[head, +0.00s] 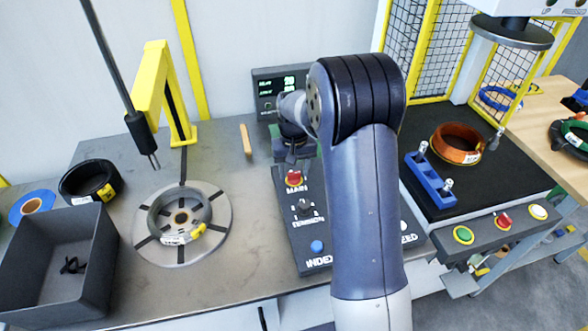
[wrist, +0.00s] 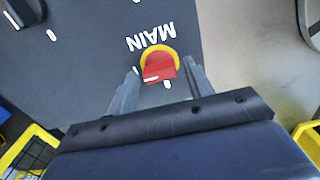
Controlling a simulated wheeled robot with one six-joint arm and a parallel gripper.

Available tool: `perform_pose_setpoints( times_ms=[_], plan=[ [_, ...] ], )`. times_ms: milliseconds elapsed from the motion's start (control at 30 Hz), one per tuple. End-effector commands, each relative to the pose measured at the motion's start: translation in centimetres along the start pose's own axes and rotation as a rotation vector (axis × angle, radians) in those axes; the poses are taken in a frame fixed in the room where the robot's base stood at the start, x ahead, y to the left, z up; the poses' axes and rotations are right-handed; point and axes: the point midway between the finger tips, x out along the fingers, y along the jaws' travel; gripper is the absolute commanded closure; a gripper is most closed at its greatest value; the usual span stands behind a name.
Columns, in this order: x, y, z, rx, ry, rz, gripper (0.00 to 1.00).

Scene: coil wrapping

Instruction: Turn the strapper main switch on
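The strapper main switch is a red knob on a yellow ring, beside the word MAIN. It shows in the head view (head: 294,179) on the dark control panel (head: 291,242), and in the wrist view (wrist: 159,65). My gripper (head: 294,162) points down just above the knob in the head view. In the wrist view the two fingers of my gripper (wrist: 161,68) stand apart, one on each side of the knob, with a gap on both sides. The gripper is open and holds nothing. How far the fingertips reach down beside the knob is unclear.
A black TENSION knob (head: 304,208) and a blue INDEX button (head: 317,246) sit below the switch. A small display (head: 279,88) stands behind. A round turntable (head: 219,237) with a grey coil lies left. My arm hides part of the panel's right side.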

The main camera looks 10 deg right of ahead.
Motion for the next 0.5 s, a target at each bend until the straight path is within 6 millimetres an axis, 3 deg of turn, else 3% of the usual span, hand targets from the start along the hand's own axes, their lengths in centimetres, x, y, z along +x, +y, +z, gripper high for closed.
perform_pose_setpoints(
  times_ms=[333,500],
  plan=[
    [-0.1,0.0,0.0,-0.001,-0.001,0.0,0.44],
    [-1.9,0.0,-0.1,-0.001,0.002,0.0,0.44]
  ],
)
